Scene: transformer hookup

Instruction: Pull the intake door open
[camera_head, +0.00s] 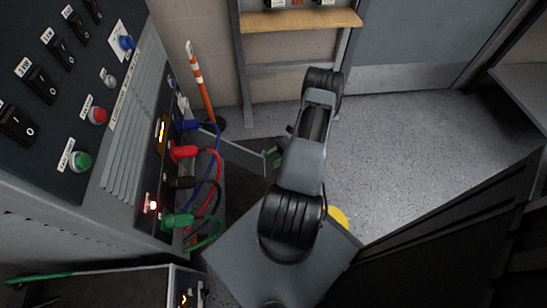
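No door is labelled as the intake door in the camera_head view. A narrow grey panel (237,153) juts out to the right from the lower part of the cabinet, below the row of cable plugs. It looks like a door seen nearly edge-on, but I cannot tell for certain.
The grey cabinet (128,150) at left carries switches, buttons and blue, red, black and green cables. An orange-and-white pole (201,80) stands behind it. A rack with a wooden shelf (300,20) stands at the back. Speckled floor (390,140) is free at right, with dark panelling (440,240) nearer.

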